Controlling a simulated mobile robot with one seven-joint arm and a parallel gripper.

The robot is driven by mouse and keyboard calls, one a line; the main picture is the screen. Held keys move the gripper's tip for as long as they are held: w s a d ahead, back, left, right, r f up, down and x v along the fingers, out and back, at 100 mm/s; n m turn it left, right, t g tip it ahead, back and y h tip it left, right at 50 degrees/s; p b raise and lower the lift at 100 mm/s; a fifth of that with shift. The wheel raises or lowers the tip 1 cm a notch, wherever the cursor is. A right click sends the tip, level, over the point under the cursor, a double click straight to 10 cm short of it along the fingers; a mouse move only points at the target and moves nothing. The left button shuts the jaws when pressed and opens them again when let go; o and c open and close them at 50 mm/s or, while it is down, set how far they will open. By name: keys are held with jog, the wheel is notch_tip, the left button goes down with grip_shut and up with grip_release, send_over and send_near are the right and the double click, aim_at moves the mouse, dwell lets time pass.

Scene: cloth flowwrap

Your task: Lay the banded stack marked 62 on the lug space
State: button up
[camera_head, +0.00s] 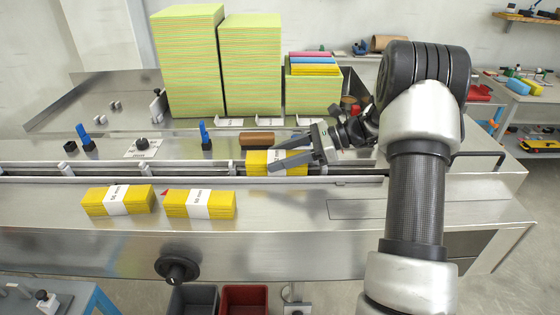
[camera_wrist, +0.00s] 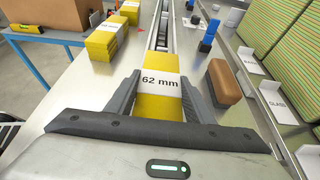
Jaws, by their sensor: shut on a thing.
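The yellow banded stack, whose white band reads "62 mm" in the wrist view (camera_wrist: 161,83), is between the fingers of my gripper (camera_wrist: 160,78). In the head view my gripper (camera_head: 287,152) reaches in from the right, shut on this stack (camera_head: 257,162). The stack is over the conveyor channel (camera_head: 110,170), to the right of a grey upright lug (camera_head: 231,167). Further lugs (camera_head: 148,168) stand along the channel to the left. I cannot tell whether the stack touches the channel floor or hangs just above it; the fingers hide part of it.
Two other banded yellow stacks (camera_head: 100,207) (camera_head: 177,210) lie on the front steel deck. A brown block (camera_head: 257,138) sits just behind the channel. Tall green cloth piles (camera_head: 190,65) stand at the back. Blue upright pegs (camera_head: 204,136) stand behind the channel. The front deck right of the stacks is clear.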

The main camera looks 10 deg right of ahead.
jog(key=shift+f, duration=0.6)
jog(key=o, duration=1.1)
jog(key=shift+o, duration=0.2)
jog(key=v, duration=1.2)
jog(key=shift+p, duration=0.4)
